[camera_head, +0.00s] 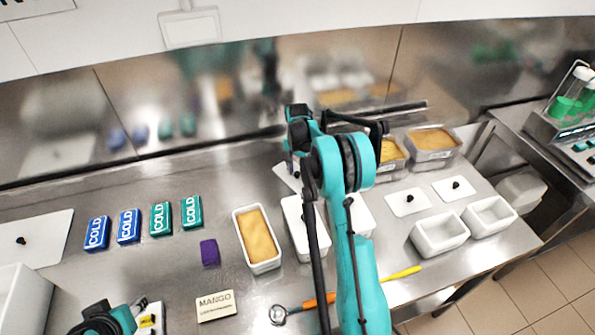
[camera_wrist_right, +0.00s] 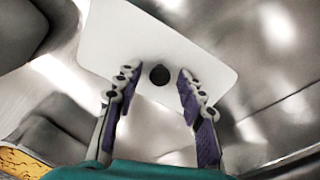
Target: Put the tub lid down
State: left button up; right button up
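The white tub lid (camera_wrist_right: 150,45) with a black knob (camera_wrist_right: 159,75) lies under my right gripper in the right wrist view. My right gripper (camera_wrist_right: 157,74) is open, its purple-padded fingers on either side of the knob with a gap to it. In the head view a corner of this lid (camera_head: 284,176) shows on the steel counter, mostly hidden by my right arm. The right fingertips are hidden there. My left gripper (camera_head: 112,320) is at the bottom left edge, partly cut off; its fingers are unclear.
A tub of orange filling (camera_head: 257,238) and white tubs (camera_head: 300,228) stand near my right arm. Cold packs (camera_head: 128,226), a purple block (camera_head: 209,252) and a MANGO card (camera_head: 215,306) lie left. Two lids (camera_head: 408,203) and empty tubs (camera_head: 440,236) are right.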

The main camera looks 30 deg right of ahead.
aim_at(298, 172)
jog(key=shift+r, duration=0.55)
notch_tip(298, 172, up, 11)
jog(key=p, duration=0.3)
jog(key=s+a+r+n+t, duration=0.2)
jog(key=s+a+r+n, duration=0.1)
jog(key=s+a+r, duration=0.4)
jog(key=s+a+r+n+t, duration=0.2)
jog(key=s+a+n, duration=0.1)
jog(key=s+a, duration=0.35)
jog(key=s+a+r+n+t, duration=0.1)
jog(key=s+a+r+n, duration=0.2)
jog(key=s+a, duration=0.3)
jog(key=s+a+f+n+t, duration=0.2)
jog(key=s+f+n, duration=0.1)
jog(key=s, duration=0.6)
jog(key=shift+s+f+n, duration=0.2)
jog(key=shift+f+n, duration=0.1)
jog(key=shift+f, duration=0.6)
jog(key=shift+a+f, duration=0.1)
